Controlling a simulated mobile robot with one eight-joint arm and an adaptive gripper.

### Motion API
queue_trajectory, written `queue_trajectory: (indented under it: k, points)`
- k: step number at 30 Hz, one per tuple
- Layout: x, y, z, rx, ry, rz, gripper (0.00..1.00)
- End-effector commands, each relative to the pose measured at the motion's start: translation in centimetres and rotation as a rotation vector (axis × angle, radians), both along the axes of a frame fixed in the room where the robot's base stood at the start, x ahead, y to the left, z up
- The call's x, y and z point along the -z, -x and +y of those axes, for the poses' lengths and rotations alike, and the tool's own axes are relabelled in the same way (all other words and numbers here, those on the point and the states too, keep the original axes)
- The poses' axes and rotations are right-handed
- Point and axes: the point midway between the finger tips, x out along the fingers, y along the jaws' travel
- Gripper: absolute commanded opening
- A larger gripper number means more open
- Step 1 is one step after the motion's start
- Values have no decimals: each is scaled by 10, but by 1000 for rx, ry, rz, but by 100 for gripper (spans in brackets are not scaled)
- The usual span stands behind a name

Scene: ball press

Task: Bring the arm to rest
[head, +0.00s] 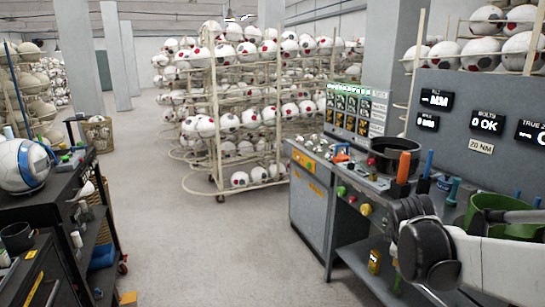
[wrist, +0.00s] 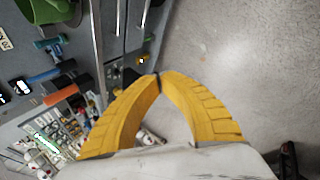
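My gripper (wrist: 158,76) shows in the wrist view as two yellow fingers whose tips meet. Nothing is seen between them, and grey floor shows past the tips. In the head view my arm comes in from the right edge, with a white link and a dark joint in front of the workbench (head: 308,215). The gripper's fingers cannot be made out in the head view.
The bench carries a dark round pan (head: 392,152), an orange-handled tool (head: 403,168) and a green container (head: 500,210). A dark cart (head: 70,190) with a white ball (head: 22,165) stands left. Ball racks (head: 245,110) stand behind. The floor (head: 180,240) between is clear.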

Motion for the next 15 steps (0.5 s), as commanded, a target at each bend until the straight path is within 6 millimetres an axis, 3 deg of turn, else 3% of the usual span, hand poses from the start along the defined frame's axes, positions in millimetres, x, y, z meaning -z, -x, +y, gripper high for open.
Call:
queue_trajectory:
  k: [1,6,12,15]
  points:
    - [-10,22,18,51,-66,-36,0]
    - [-28,92,69,256,-319,-146,0]
    - [-22,167,117,495,-604,-224,0]
    - [-15,193,132,587,-708,-239,0]
